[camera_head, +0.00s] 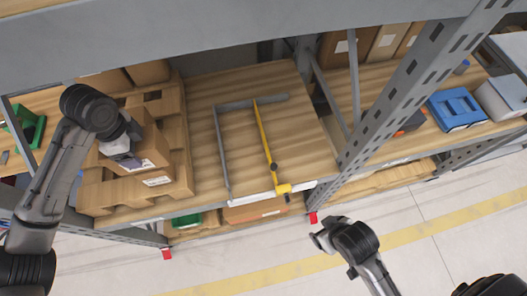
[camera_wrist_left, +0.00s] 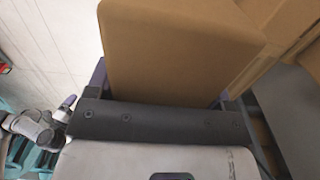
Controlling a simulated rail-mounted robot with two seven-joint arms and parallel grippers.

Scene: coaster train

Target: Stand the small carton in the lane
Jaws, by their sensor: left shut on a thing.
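The small carton (camera_wrist_left: 180,45) is a plain brown box between the jaws of my left gripper (camera_wrist_left: 163,98) in the left wrist view. In the head view the left gripper (camera_head: 122,160) is over the pallet at the left, shut on the carton (camera_head: 148,146), and partly hides it. The lane (camera_head: 222,155) is a bare strip of wooden shelf between a grey rail and a yellow bar (camera_head: 265,140), with a grey bar across the back. It lies right of the carton and looks empty. My right gripper (camera_head: 322,236) is low in front of the shelf, away from the carton; its jaws are unclear.
A wooden pallet (camera_head: 98,196) lies left of the lane, with other brown cartons (camera_head: 148,71) behind. A grey rack post (camera_head: 400,95) stands to the right. A blue box (camera_head: 457,110) sits beyond it. The shelf right of the yellow bar (camera_head: 300,120) is clear.

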